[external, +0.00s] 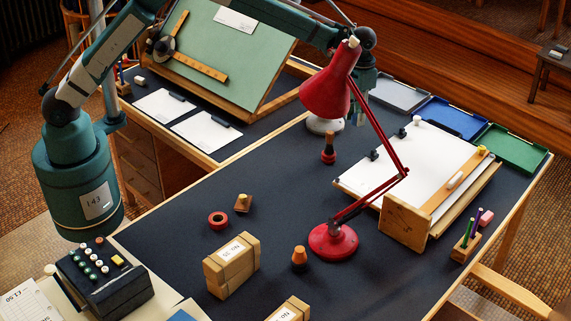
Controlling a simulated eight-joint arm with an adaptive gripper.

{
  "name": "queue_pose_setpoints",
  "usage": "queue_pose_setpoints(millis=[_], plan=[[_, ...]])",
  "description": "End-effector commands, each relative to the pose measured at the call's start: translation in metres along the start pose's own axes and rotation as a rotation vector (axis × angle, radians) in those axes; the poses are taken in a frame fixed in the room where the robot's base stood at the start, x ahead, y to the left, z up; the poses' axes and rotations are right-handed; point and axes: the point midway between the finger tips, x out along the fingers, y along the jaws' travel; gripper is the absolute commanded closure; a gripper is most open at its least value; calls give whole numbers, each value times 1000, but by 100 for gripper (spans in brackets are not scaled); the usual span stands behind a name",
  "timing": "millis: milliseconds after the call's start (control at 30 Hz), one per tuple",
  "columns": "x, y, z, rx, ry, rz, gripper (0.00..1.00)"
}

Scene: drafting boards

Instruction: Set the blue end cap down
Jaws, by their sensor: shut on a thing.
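My gripper (358,112) is at the upper middle, partly behind the red lamp shade. It points down over the far part of the dark desk and is shut. Its fingertips and what they hold are small and mostly hidden, so I cannot make out the blue end cap's shape or its height above the desk. No blue end cap shows loose on the desk top.
The red lamp (333,241) stands beside my gripper. Grey (398,94), blue (452,117) and green (514,148) trays line the far right edge.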

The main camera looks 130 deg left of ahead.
Motion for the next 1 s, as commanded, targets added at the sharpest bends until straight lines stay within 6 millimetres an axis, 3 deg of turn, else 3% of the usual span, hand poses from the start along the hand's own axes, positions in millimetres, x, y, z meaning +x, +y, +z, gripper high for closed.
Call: queue_pose_setpoints(millis=[1000], plan=[[4,0,0,117,1,3,90]])
